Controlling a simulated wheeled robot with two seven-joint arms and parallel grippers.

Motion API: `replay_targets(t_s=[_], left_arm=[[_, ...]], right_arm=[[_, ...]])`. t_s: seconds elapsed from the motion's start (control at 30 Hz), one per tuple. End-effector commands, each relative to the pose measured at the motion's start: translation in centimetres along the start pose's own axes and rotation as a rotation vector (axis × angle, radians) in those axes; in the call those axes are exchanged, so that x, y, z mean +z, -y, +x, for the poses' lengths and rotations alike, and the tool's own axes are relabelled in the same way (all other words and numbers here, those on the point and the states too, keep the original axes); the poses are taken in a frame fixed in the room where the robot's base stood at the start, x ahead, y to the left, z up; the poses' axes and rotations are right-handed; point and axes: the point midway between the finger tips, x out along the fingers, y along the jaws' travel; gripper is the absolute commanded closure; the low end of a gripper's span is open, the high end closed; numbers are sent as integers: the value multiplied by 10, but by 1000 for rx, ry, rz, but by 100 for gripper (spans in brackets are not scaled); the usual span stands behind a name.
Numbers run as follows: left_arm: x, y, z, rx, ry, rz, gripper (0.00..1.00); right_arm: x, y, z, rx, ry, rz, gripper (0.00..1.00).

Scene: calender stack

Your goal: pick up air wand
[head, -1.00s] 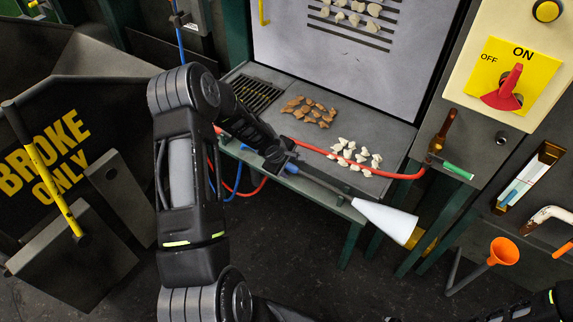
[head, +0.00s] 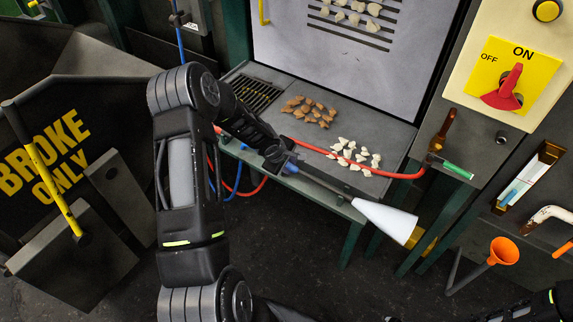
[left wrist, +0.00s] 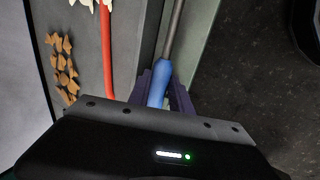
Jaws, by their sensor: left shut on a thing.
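The air wand (head: 325,184) has a blue grip, a thin grey tube and a white cone at its right end, in front of the grey shelf. My left gripper (head: 280,163) is shut on the blue grip. In the left wrist view, the wand's blue grip (left wrist: 161,82) sits between the purple fingers of my left gripper (left wrist: 162,92), and the tube runs up out of the picture. Part of the grip is hidden by the fingers. Part of my right arm shows at the lower right in the head view, but its gripper does not clearly show.
The grey shelf (head: 300,148) holds brown pieces (head: 309,111) and white pieces (head: 355,155). A red hose (head: 400,175) runs along its front. A control box with a red switch (head: 503,90) and an orange funnel (head: 503,251) are at right. A dark "BROKE ONLY" bin (head: 45,150) is at left.

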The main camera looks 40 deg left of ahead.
Motion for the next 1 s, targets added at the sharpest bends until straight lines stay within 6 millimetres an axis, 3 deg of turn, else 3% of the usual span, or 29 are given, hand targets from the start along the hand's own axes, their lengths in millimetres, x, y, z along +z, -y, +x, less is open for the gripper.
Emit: replay_targets(t_s=[0.7,0.87,1.0], left_arm=[[0,-2,-3,2,-1,0,100],[-1,-10,-17,4,-2,-2,100],[-2,-22,-40,6,-3,-3,100]], right_arm=[[0,0,0,0,0,0,64],[0,1,-2,0,0,0,64],[0,1,-3,1,1,1,64]])
